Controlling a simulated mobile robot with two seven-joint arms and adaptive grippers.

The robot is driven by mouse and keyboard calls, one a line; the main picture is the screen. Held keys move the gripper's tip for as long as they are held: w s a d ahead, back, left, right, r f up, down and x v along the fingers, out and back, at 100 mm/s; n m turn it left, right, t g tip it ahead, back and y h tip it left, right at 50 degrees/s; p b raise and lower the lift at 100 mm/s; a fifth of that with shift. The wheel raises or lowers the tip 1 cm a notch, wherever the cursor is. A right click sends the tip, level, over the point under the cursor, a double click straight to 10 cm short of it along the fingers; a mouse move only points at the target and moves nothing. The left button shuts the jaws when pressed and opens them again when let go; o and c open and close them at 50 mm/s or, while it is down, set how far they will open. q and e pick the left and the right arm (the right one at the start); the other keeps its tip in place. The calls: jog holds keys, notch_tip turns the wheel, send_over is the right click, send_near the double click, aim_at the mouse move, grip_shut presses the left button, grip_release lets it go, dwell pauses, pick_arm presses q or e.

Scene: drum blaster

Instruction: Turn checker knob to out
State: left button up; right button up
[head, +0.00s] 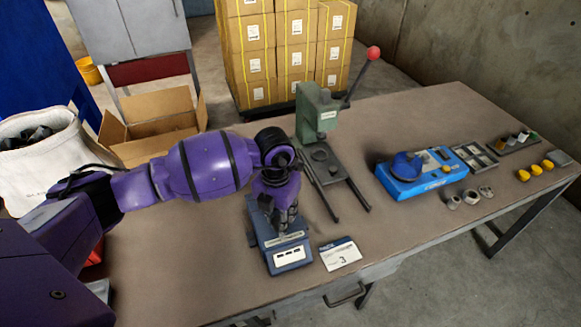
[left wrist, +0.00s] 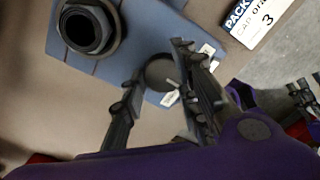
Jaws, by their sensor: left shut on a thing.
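The checker is a blue-grey box (head: 290,255) on the bench, below my left gripper (head: 283,226) in the head view. In the left wrist view the box (left wrist: 70,62) carries a dark round knob (left wrist: 159,72) with a pale pointer mark at its lower right. My left gripper (left wrist: 155,88) has one finger on each side of the knob and is shut on it. Small white labels sit by the knob, partly covered by a finger; their words are unreadable. What looks like my right gripper (left wrist: 304,96) is at the right edge, its opening unclear.
A dark hexagonal fitting (left wrist: 87,28) stands on the box beside the knob. A white card (head: 340,254) marked 3 lies to its right. A green press (head: 318,115) stands behind, and a blue device (head: 425,172) farther right. The front bench edge is close.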

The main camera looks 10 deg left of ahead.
aim_at(277, 220)
pick_arm(q)
jog(key=shift+w+a+r, duration=0.3)
jog(key=shift+a, duration=0.1)
pick_arm(e)
jog(key=shift+r, duration=0.2)
pick_arm(q)
jog(key=shift+n, duration=0.3)
pick_arm(e)
jog(key=shift+w+a, duration=0.15)
jog(key=shift+w, duration=0.05)
pick_arm(q)
jog(key=o, duration=0.9)
jog(key=shift+c, duration=0.2)
jog(key=shift+o, duration=0.6)
jog(key=shift+s+f, duration=0.1)
jog(key=shift+f, duration=0.05)
pick_arm(e)
jog(key=shift+w+a+r, duration=0.1)
jog(key=shift+w+a, duration=0.05)
jog(key=shift+a, duration=0.05)
pick_arm(q)
jog(key=shift+d, duration=0.15)
notch_tip(277, 220, up, 12)
pick_arm(e)
jog(key=shift+d, duration=0.15)
pick_arm(q)
jog(key=shift+s+f, duration=0.1)
jog(key=shift+s, duration=0.05)
pick_arm(e)
jog(key=shift+s, duration=0.2)
